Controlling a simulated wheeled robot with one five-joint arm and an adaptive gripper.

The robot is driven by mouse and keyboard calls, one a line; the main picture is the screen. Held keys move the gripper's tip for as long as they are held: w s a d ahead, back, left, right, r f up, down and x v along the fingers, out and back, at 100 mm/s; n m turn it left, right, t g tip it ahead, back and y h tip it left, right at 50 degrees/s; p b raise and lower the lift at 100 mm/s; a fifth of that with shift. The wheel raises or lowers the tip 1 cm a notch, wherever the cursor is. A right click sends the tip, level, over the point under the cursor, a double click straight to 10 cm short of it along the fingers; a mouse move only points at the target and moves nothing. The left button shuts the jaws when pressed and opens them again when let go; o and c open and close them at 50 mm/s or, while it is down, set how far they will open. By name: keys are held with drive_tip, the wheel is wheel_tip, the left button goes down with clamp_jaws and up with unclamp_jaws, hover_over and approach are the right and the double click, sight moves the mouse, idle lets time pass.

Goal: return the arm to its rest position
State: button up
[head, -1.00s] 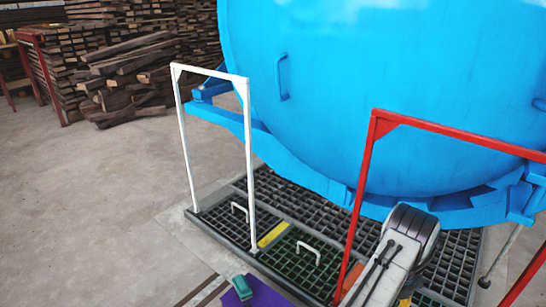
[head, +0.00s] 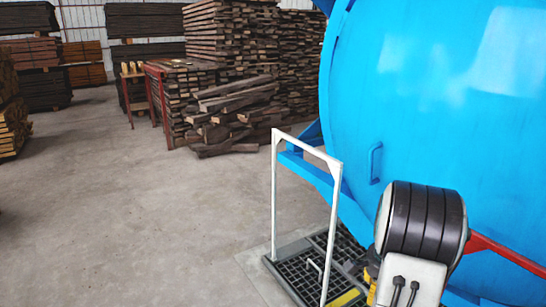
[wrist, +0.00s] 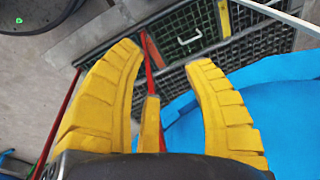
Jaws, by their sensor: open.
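A white frame (head: 308,150) stands on the floor grating (head: 300,280) left of the arm. A red rail (head: 505,253) runs right beside the arm joint. Stacked timber (head: 240,110) lies at the back. The concrete floor (head: 110,210) on the left is clear.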

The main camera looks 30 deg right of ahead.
drive_tip(key=w+a+r+n+t+p, duration=0.15)
drive_tip(key=a+r+n+p, duration=0.5)
drive_tip(key=a+r, duration=0.75)
drive_tip(key=s+a+r+n+p, duration=0.5)
drive_tip(key=a+r+n+p, duration=0.1)
drive_tip(key=a+r, duration=0.3)
drive_tip(key=s+a+r+n+y+p, duration=0.1)
drive_tip(key=s+a+r+n+p, duration=0.4)
drive_tip(key=a+r+p, duration=0.3)
wheel_tip(320, 180, up, 3)
drive_tip(key=shift+a+f+n+t+y+p, duration=0.1)
drive_tip(key=shift+a+n+t+y+p, duration=0.25)
drive_tip(key=shift+a+n, duration=0.4)
drive_tip(key=shift+s, duration=0.1)
